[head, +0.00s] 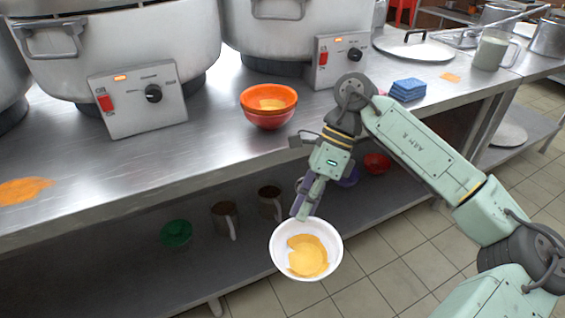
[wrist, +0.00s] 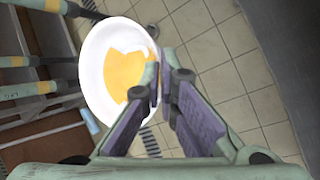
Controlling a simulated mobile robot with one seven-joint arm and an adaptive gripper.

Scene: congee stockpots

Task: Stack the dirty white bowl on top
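The dirty white bowl (head: 281,257) has a yellow-orange residue inside. My gripper (head: 303,207) is shut on its rim and holds it in the air in front of the counter's front edge. In the wrist view the bowl (wrist: 91,72) hangs at the fingertips of my gripper (wrist: 160,82), with its rim between them. An orange bowl (head: 268,94) with yellow residue sits on a red bowl (head: 270,120), forming a stack on the steel counter (head: 215,150).
Large steel cookers (head: 125,45) stand behind the stack. Blue sponges (head: 408,89) and a lid (head: 414,46) lie to its right. An orange spill (head: 22,190) marks the counter at left. Mugs (head: 225,218), a green bowl (head: 176,233) and a red bowl (head: 377,163) sit on the lower shelf.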

